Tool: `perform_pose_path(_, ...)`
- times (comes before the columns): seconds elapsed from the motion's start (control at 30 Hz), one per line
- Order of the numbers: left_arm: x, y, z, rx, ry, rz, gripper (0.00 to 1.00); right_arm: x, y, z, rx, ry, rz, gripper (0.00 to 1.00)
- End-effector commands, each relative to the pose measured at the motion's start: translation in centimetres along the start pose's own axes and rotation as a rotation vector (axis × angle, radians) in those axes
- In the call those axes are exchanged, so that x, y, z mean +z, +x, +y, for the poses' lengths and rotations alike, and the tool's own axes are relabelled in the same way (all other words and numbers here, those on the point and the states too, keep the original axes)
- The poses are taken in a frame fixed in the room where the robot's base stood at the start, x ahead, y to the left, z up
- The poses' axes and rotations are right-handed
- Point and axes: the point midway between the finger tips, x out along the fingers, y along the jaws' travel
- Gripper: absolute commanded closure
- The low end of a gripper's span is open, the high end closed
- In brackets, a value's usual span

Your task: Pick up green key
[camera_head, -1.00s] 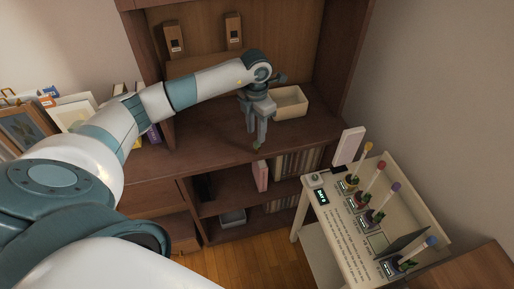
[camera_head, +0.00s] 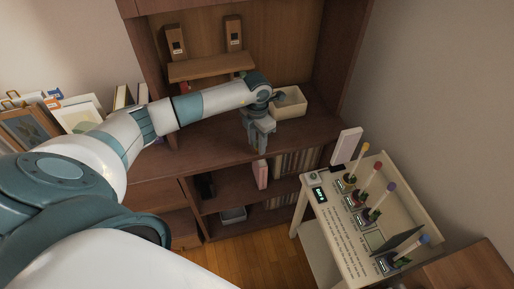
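My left gripper (camera_head: 259,147) points down at the front edge of the cabinet's counter. Its two fingers look apart, with a gap between them. The small green thing that showed at the fingertips a moment ago, perhaps the green key, is hidden now by the fingers, and I cannot tell whether they touch it. Another small green thing (camera_head: 241,74) shows just above my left arm by the raised shelf; it is too small to identify. My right gripper is not in view.
A cream open box (camera_head: 289,103) stands on the wooden counter (camera_head: 215,138) just right of the gripper. A small raised shelf (camera_head: 210,67) is behind the arm. Books and frames (camera_head: 75,115) stand at left. A white stand (camera_head: 340,225) with several colour-topped sticks is at right.

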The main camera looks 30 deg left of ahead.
Motion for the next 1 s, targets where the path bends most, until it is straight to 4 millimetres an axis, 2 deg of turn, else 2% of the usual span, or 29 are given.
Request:
perform_pose_path(0.17,0.0,0.0,0.0,0.0,0.0,0.0,0.68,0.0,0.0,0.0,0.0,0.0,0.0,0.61)
perform_pose_path(0.3,0.0,0.0,0.0,0.0,0.0,0.0,1.0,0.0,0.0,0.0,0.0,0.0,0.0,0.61)
perform_pose_path(0.77,0.1,-0.4,0.1,0.001,-0.001,-0.002,1.0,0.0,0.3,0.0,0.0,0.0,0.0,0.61)
perform_pose_path(1.0,0.1,-2.8,0.1,0.002,0.0,-0.004,1.0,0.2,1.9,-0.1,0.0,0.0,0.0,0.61)
